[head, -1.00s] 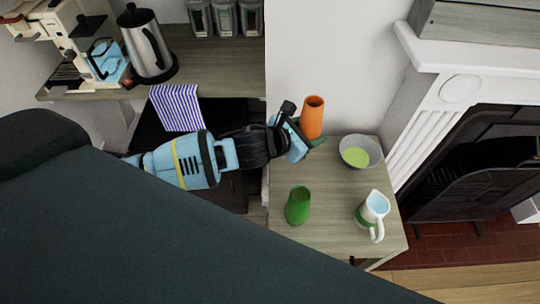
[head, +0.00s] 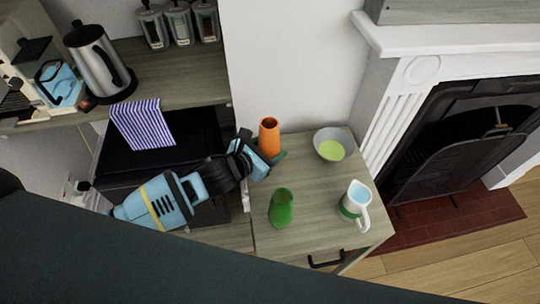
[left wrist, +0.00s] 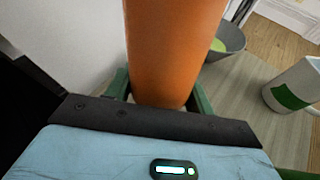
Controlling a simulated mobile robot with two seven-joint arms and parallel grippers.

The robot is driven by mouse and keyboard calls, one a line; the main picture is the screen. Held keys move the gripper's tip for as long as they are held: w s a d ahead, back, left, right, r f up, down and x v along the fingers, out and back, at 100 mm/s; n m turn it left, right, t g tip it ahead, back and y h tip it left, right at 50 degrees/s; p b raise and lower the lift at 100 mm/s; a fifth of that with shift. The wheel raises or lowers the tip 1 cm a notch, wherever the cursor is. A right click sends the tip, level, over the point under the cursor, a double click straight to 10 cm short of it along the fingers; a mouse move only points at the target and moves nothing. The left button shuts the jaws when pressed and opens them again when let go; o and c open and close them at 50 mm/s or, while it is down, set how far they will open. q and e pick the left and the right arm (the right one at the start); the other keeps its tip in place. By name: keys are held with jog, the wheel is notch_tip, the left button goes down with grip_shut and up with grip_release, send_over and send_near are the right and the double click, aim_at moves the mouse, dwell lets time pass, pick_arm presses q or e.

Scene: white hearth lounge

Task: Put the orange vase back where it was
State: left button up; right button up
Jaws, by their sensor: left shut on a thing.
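The orange vase (head: 269,137) is upright at the back left corner of the small wooden side table (head: 306,190). My left gripper (head: 268,157) is shut on its lower part. In the left wrist view the vase (left wrist: 172,50) stands between the green fingers of my left gripper (left wrist: 160,92). The fingers hide part of its base, so I cannot tell whether it touches the table top. My right gripper is not in view.
On the same table are a grey bowl (head: 322,138) with green content, a green vase (head: 281,209) and a white jug (head: 352,206) with a green band. A counter with a kettle (head: 97,62) and canisters is at left. A fireplace (head: 455,130) is at right.

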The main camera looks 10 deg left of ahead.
aim_at(270, 156)
pick_arm(q)
jog(key=shift+f, duration=0.1)
notch_tip(270, 156, down, 3)
jog(key=shift+f+b, duration=0.15)
jog(key=shift+b, duration=0.2)
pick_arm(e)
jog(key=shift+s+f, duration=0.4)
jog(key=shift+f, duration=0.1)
pick_arm(q)
jog(key=shift+f, duration=0.2)
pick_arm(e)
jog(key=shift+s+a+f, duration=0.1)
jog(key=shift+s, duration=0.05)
pick_arm(q)
jog(key=o, duration=1.2)
jog(key=shift+c, duration=0.2)
